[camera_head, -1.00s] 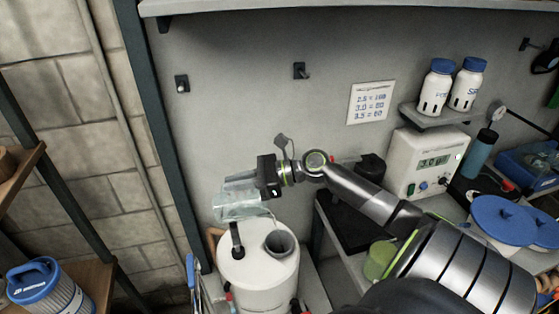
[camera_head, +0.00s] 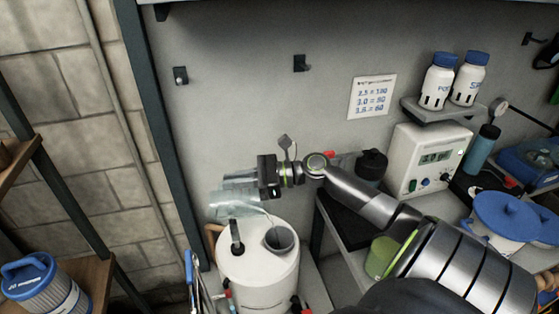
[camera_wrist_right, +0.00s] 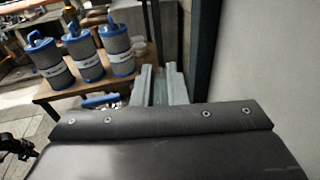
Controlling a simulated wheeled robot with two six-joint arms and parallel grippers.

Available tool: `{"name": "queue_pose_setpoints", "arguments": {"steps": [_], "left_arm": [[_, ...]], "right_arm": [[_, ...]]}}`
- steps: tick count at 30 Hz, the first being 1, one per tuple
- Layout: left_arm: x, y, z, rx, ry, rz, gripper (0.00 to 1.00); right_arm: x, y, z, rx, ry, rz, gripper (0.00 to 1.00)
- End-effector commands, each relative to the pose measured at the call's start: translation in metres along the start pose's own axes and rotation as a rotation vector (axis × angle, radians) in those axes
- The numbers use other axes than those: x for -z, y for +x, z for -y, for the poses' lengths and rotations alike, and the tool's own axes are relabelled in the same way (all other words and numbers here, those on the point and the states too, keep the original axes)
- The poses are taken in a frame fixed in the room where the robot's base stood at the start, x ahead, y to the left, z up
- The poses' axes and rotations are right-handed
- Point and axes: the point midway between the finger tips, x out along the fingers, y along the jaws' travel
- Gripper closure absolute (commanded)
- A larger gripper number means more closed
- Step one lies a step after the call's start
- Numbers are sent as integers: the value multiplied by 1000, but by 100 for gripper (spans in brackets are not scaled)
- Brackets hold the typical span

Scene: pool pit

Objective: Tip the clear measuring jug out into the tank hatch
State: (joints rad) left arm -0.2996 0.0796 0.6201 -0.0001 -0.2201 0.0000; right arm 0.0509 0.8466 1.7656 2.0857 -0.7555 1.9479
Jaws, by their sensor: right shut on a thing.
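The clear measuring jug (camera_head: 232,204) is tilted on its side above the white tank (camera_head: 254,284). My right gripper (camera_head: 240,180) is shut on it from above and to the right. The round open hatch (camera_head: 279,239) is in the tank's top, below and to the right of the jug. A thin pale curved line runs from the jug toward the hatch; I cannot tell whether it is liquid or the jug's edge. In the right wrist view the gripper fingers (camera_wrist_right: 160,86) show, but the jug is not clear. My left gripper is not in view.
A black handle (camera_head: 236,237) stands on the tank top beside the hatch. A bench with a white meter (camera_head: 430,160) and a green cup (camera_head: 380,257) lies to the right. Blue-topped filter cartridges (camera_wrist_right: 118,50) stand on a wooden shelf. The wall above is mostly bare.

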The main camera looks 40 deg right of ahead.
Motion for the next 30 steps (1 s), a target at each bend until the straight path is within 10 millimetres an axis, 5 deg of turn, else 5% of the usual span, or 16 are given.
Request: {"name": "queue_pose_setpoints", "arguments": {"steps": [30], "left_arm": [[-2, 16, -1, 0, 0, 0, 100]], "right_arm": [[15, -12, -1, -3, 1, 119, 100]]}}
